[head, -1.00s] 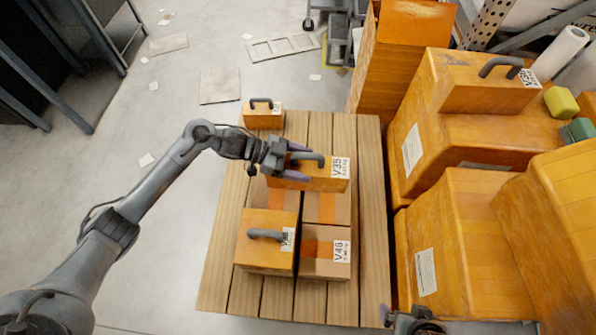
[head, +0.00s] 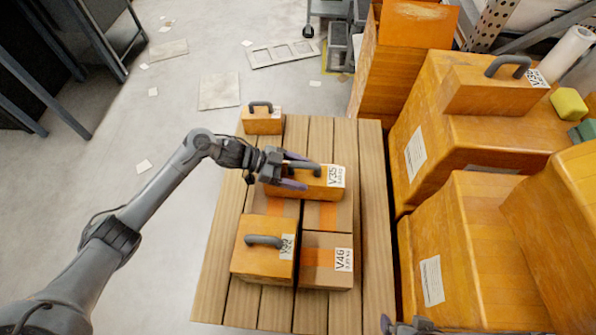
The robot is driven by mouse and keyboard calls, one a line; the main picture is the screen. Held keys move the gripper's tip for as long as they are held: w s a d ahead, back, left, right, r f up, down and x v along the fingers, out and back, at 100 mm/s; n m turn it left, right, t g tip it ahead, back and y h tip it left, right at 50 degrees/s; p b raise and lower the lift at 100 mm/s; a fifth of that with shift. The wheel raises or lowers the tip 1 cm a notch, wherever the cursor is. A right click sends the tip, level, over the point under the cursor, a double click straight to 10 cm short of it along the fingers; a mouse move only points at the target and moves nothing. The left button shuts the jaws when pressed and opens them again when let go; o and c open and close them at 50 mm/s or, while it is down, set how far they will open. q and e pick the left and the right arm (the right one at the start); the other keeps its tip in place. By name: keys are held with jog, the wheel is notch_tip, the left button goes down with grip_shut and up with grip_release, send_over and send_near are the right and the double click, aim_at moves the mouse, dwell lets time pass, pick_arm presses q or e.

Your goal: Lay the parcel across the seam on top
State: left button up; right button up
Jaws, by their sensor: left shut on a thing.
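The orange parcel labelled V35 (head: 322,190) lies across the two back cartons of the stack, seen from above. My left gripper (head: 297,170) is shut on its dark handle. I cannot tell whether the parcel rests on the cartons or hangs just above. Below it show the back left carton (head: 285,208) and the back right carton (head: 326,217), both with orange tape; the seam between them runs towards me. In front are the carton labelled V46 (head: 322,278) and an orange handled parcel (head: 262,262) at the left. Part of my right gripper (head: 408,326) shows at the bottom edge.
The stack stands on a slatted wooden platform (head: 370,225), bare along its right side and front. A small handled parcel (head: 262,124) sits at its back left corner. Large orange crates (head: 470,235) crowd the right side. The floor at left is open.

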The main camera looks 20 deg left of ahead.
pick_arm(q)
jog(key=shift+f, duration=0.4)
jog(key=o, duration=1.8)
jog(key=shift+r, duration=0.45)
jog(key=p+v, duration=0.4)
jog(key=v, duration=0.8)
jog(key=shift+f+p, duration=0.1)
jog(key=shift+p, duration=0.25)
